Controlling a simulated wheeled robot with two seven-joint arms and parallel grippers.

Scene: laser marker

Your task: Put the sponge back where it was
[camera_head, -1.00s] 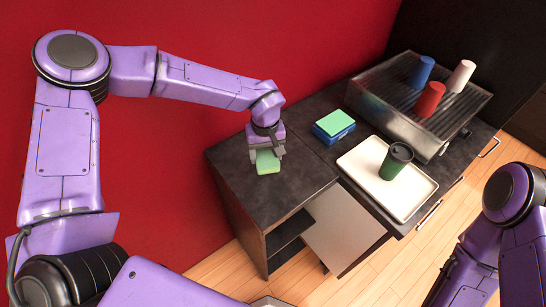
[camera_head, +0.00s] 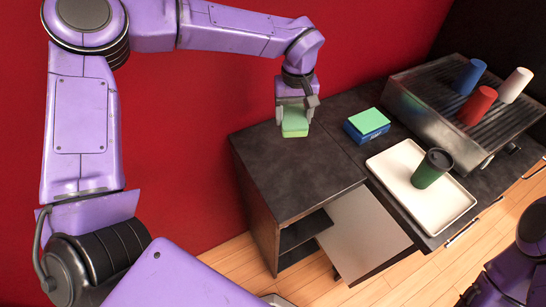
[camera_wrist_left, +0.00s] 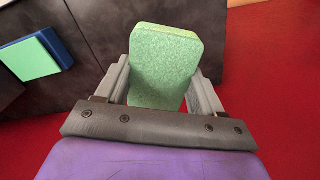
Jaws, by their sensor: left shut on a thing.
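A green sponge (camera_head: 295,121) is between the fingers of my left gripper (camera_head: 297,104), which is shut on it. It is held above the back part of the dark counter, near the red wall. In the left wrist view the sponge (camera_wrist_left: 165,68) stands out beyond the fingers (camera_wrist_left: 160,90), with its broad speckled face toward the camera. My right gripper is not in view; only part of my right arm shows at the lower right.
A blue block with a green top (camera_head: 367,125) lies on the dark counter (camera_head: 290,175) to the right. A white tray (camera_head: 393,185) carries a dark green cup (camera_head: 432,168). Behind is a metal rack (camera_head: 415,110) with blue, red and white cups. The counter's left part is clear.

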